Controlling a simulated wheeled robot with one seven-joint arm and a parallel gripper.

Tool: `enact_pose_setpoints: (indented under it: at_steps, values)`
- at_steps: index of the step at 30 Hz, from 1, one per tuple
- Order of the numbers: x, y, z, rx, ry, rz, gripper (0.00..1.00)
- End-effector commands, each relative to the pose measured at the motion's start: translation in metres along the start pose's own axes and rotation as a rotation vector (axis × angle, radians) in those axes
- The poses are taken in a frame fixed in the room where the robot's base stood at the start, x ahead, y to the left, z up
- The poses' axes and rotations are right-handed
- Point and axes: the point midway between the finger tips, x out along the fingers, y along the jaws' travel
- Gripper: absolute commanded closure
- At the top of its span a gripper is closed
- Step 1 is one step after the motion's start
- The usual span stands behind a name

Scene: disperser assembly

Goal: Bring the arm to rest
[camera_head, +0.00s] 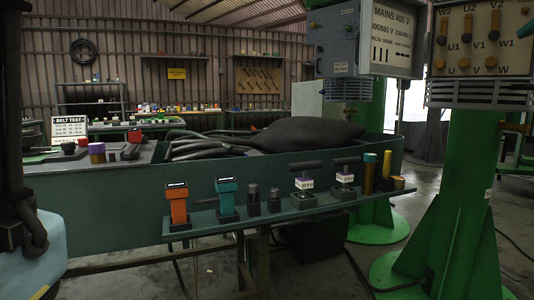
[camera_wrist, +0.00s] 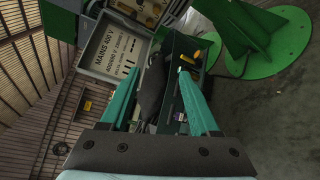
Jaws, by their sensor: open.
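My gripper (camera_wrist: 159,72) shows in the wrist view as two teal fingers rising from a dark mount. The fingers stand apart with nothing held between them. Beyond the fingertips, at a distance, are the dark green bench, a grey MAINS 400 V panel (camera_wrist: 117,48) and green machine bases. In the head view a dark, pale blue-bodied part of my arm stands at the left edge, and the gripper's fingers do not show there.
A teal bench (camera_head: 110,210) crosses the head view. Its front shelf holds an orange tool (camera_head: 177,205), a teal tool (camera_head: 227,199) and several small parts. A MAINS panel (camera_head: 393,37) and green columns (camera_head: 455,200) stand right. Bare floor lies in front.

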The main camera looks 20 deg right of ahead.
Motion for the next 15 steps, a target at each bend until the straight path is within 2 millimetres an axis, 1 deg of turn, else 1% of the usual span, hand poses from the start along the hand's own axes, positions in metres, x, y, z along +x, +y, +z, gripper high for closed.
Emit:
enact_pose_setpoints:
  at_steps: [8, 11, 14, 15]
  values:
    - [0.037, 0.008, -0.017, 0.085, -0.006, 0.051, 0.38]
    - [0.054, 0.012, -0.027, 0.132, -0.009, 0.073, 0.38]
    - [0.076, 0.015, -0.041, 0.194, -0.010, 0.096, 0.38]
    - [0.086, 0.017, -0.048, 0.226, -0.010, 0.105, 0.38]
